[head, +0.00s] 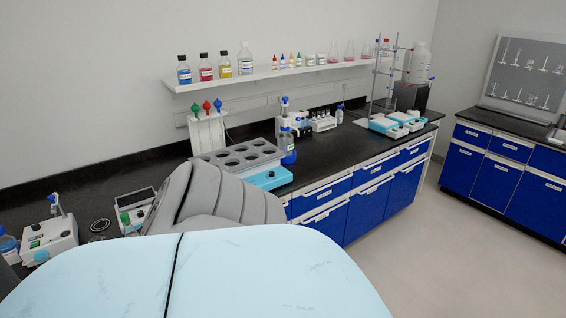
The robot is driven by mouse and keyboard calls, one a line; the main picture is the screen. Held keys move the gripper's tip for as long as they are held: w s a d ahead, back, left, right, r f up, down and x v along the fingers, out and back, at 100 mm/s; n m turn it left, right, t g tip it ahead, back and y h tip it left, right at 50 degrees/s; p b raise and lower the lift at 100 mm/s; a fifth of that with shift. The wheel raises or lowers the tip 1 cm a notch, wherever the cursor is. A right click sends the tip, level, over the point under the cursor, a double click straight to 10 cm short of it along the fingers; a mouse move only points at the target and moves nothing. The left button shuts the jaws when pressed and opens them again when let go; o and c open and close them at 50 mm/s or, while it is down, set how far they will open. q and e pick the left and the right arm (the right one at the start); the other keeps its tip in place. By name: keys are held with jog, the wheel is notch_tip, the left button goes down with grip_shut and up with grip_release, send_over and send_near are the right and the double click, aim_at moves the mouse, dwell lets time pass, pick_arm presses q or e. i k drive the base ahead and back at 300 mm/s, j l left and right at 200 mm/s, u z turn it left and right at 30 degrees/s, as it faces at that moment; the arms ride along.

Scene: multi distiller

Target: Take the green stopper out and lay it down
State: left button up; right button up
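Several glass pieces with coloured tops stand at a white rack (208,132) on the black counter, behind the multi-hole heating unit. Neither of my grippers is in view.
A grey unit with round holes (238,160) and a light blue front (268,178) stands before the rack. A shelf (275,74) with bottles hangs above. Small devices (50,240) stand at left. Large grey and pale blue shapes hide the near counter. Floor at right is clear.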

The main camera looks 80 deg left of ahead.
aim_at(125, 218)
jog(key=u, duration=3.7)
jog(key=i+l, duration=0.2)
jog(key=l, duration=0.15)
jog(key=i+l+u, duration=0.1)
jog(key=l, duration=0.25)
jog(key=i+l, duration=0.3)
jog(key=i+l+u, duration=0.1)
jog(key=l, duration=0.35)
jog(key=i, duration=0.1)
